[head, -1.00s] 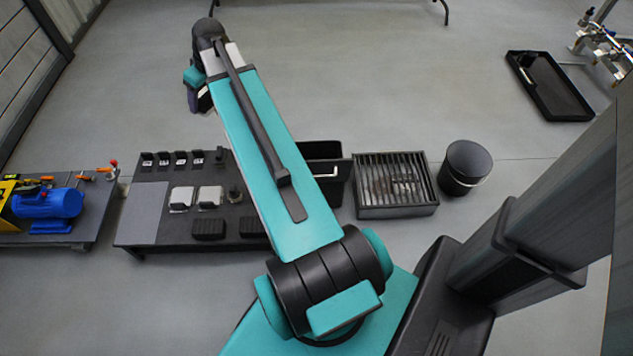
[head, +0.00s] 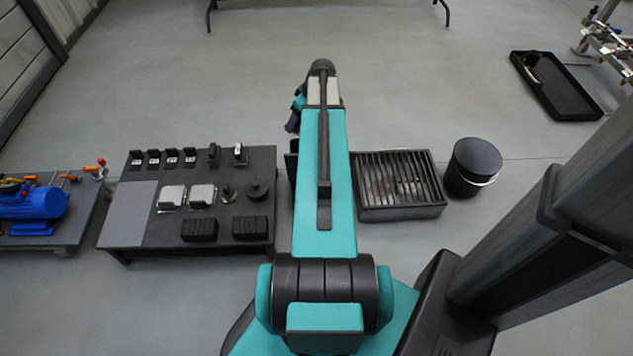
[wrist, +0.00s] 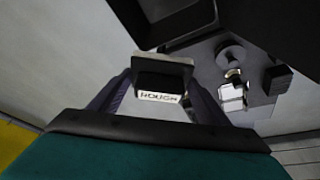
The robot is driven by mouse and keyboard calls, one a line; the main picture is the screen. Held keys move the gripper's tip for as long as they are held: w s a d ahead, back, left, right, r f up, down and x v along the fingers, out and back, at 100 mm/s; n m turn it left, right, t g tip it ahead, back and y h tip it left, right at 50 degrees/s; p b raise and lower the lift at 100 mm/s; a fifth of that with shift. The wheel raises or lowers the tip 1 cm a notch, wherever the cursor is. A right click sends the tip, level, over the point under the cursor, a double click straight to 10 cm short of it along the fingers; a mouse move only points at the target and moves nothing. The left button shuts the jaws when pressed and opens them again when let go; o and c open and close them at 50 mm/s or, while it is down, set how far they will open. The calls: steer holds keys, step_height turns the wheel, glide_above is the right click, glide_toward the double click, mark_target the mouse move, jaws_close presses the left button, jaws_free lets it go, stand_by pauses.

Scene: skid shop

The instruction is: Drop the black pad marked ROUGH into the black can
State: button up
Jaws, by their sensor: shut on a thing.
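The black pad marked ROUGH (wrist: 162,78) is between the fingers of my gripper (wrist: 160,90) in the wrist view, its white label facing the camera. My gripper is shut on it. In the head view my gripper (head: 296,112) shows only partly, at the left of the arm's far end, and the pad cannot be made out there. A round black can (head: 473,168) stands on the floor to the right, apart from my gripper. Its top looks dark; I cannot tell whether it is open or lidded.
A slatted metal box (head: 398,186) stands left of the can. My arm mostly hides a dark bin (head: 291,166) beside it. A low dark table (head: 140,232) with several labelled holders, blocks and pads is at left. A black tray (head: 570,98) lies far right.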

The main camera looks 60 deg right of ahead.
steer(key=s+d+f+b, duration=0.2)
steer(key=s+d+f, duration=0.2)
steer(key=s+f, duration=0.2)
steer(key=shift+s+d+f, duration=0.15)
steer(key=shift+d+f, duration=0.05)
steer(key=shift+d, duration=0.05)
steer(key=shift+f, duration=0.15)
steer(key=shift+f+b, duration=1.9)
steer(key=shift+f, duration=1)
steer(key=o, duration=1.1)
steer(key=shift+r, duration=0.1)
steer(key=p+v, duration=0.4)
steer(key=v, duration=0.9)
steer(key=shift+r, duration=0.3)
